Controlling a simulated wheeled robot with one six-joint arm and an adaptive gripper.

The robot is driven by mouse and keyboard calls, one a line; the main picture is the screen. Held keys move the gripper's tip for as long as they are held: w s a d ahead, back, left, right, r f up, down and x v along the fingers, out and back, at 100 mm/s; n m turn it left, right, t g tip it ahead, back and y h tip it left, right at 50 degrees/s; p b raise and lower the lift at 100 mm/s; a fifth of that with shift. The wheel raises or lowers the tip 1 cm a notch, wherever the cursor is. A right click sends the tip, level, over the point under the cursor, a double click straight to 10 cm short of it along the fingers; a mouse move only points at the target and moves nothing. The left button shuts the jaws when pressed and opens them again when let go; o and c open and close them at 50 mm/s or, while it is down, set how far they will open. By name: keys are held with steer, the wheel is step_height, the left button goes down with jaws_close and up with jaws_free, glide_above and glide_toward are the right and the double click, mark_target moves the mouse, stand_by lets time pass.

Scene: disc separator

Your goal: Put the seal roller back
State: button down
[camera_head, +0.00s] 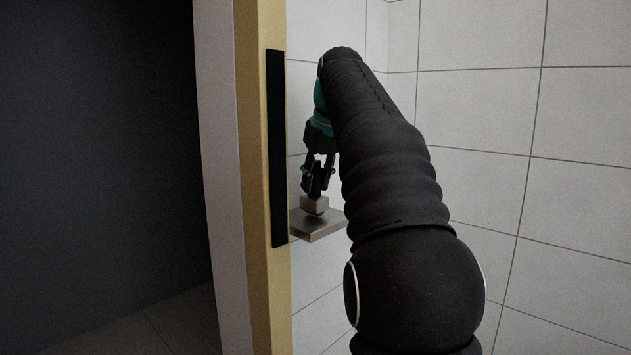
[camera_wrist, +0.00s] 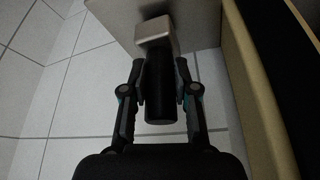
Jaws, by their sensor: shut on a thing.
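The seal roller appears to be the piece with a black cylindrical part (camera_wrist: 160,95) and a pale metal block (camera_wrist: 156,37) at its far end. My gripper (camera_wrist: 161,80) is shut on the black part, one finger on each side. In the head view, my gripper (camera_head: 316,191) points down, with the pale block (camera_head: 314,205) just below it. The block is over a small metal shelf plate (camera_head: 322,228). A dark shadow lies under the block, and I cannot tell whether it touches the plate. The roller's underside is hidden.
A yellowish post (camera_head: 262,130) with a long black strip (camera_head: 276,150) stands close left of the shelf. A white tiled wall (camera_head: 480,110) is behind and to the right. A yellow edge (camera_wrist: 265,90) runs along the right of the wrist view.

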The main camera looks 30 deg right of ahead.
steer(key=shift+f, duration=0.15)
steer(key=c, duration=0.9)
jaws_free()
steer(key=shift+p+v, duration=2)
steer(key=shift+v, duration=4.15)
